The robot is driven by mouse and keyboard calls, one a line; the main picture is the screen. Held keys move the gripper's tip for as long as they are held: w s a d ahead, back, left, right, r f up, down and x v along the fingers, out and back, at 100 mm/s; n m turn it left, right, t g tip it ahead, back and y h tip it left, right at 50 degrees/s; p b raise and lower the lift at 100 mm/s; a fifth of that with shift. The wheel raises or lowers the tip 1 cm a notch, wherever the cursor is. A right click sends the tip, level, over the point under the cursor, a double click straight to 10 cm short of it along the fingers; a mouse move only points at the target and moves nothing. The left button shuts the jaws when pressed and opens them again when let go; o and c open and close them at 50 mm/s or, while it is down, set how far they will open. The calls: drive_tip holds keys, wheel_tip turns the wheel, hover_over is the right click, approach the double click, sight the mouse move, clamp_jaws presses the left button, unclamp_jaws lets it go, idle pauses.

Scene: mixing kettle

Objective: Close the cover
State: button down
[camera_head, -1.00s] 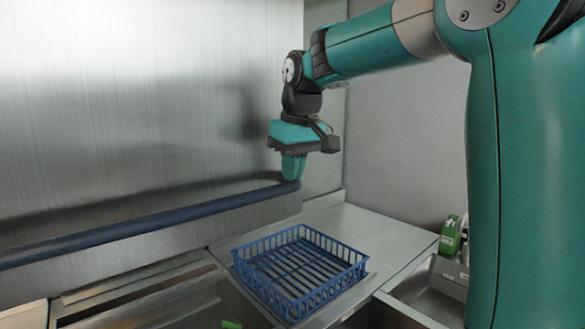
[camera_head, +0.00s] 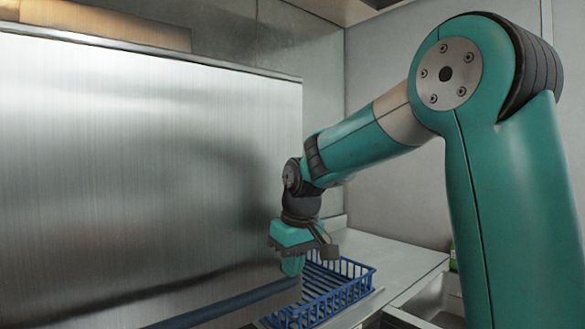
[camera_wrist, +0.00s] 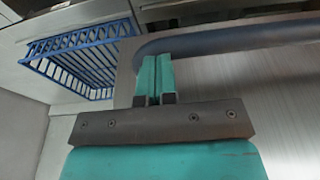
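The cover (camera_head: 150,170) is a large brushed-steel panel filling the left of the head view. A dark blue bar handle (camera_head: 225,303) runs along its lower part and also shows in the wrist view (camera_wrist: 235,37). My gripper (camera_head: 292,268) points down at the right end of the handle. In the wrist view its two green fingers (camera_wrist: 154,78) are together with only a thin line between them. They overlap the handle near its bent end, and I see nothing held between them. Whether the fingertips touch the bar is unclear.
A blue wire basket (camera_head: 340,290) stands on the steel counter (camera_head: 385,255), right of the handle end and partly behind it. It also shows in the wrist view (camera_wrist: 85,60). A sink-like recess (camera_head: 437,298) lies at the right. A wall stands behind.

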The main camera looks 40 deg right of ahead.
drive_tip(key=s+b+x, duration=0.3)
drive_tip(key=b+x, duration=0.4)
drive_tip(key=x, duration=0.8)
drive_tip(key=shift+f, duration=0.35)
drive_tip(key=shift+s+f+b, duration=0.15)
drive_tip(key=shift+s+b, duration=0.05)
drive_tip(key=shift+b, duration=0.1)
drive_tip(key=w+r+p+v, duration=0.1)
drive_tip(key=w+p+v, duration=0.25)
drive_tip(key=v, duration=1.05)
drive_tip(key=s+a+f+n+g+y+p, duration=0.1)
drive_tip(key=s+a+f+n+y, duration=0.1)
drive_tip(key=s+a, duration=0.8)
drive_tip(key=s+a+f+n+g+y+p, duration=0.1)
drive_tip(key=s+a+f+n, duration=0.3)
drive_tip(key=s+a, duration=0.7)
drive_tip(key=shift+s+a+f+n+y+p, duration=0.3)
drive_tip(key=shift+s+f+y, duration=0.2)
drive_tip(key=shift+f+y, duration=0.1)
